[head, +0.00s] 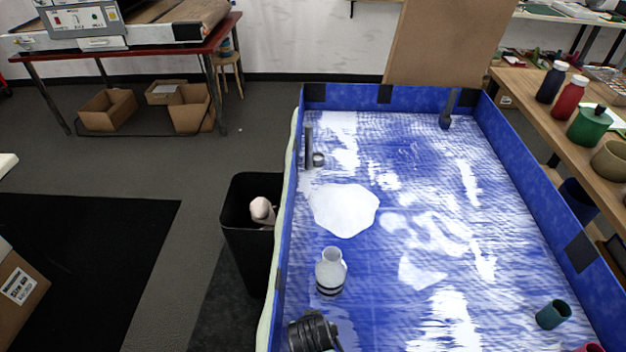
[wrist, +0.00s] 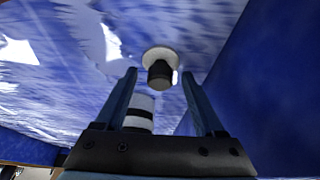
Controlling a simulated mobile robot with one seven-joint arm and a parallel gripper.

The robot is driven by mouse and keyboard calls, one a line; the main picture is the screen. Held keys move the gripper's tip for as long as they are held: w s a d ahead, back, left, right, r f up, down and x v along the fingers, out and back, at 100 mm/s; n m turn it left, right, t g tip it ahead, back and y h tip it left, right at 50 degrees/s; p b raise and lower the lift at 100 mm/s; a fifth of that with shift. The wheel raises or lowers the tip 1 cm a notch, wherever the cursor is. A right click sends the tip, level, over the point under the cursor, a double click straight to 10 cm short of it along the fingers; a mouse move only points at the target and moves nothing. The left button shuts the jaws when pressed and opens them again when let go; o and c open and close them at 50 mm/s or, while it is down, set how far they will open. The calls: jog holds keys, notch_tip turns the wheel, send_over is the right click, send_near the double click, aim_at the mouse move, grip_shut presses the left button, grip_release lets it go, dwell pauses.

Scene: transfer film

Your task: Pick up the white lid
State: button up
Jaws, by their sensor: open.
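The white lid (wrist: 160,54) shows in the wrist view as a round white disc with a dark knob. It rests on the blue-and-white surface and appears between and beyond my fingertips. My gripper (wrist: 158,72) is open, with one finger on each side of the lid in the picture, and nothing is between the fingers that I can see held. In the head view a black part, probably of my arm, covers the bottom edge, and I cannot make out the lid there. A white bottle with dark bands (head: 330,272) stands near it; it also shows in the wrist view (wrist: 141,104).
The blue tray wall (wrist: 255,85) rises close to the right in the wrist view. A white patch (head: 345,210) lies beyond the bottle. A teal cup (head: 553,314) is at the lower right. A black bin (head: 250,240) stands outside the tray on the left.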

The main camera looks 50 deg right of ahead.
jog(key=shift+f, duration=0.2)
grip_shut()
jog(key=shift+r, duration=0.1)
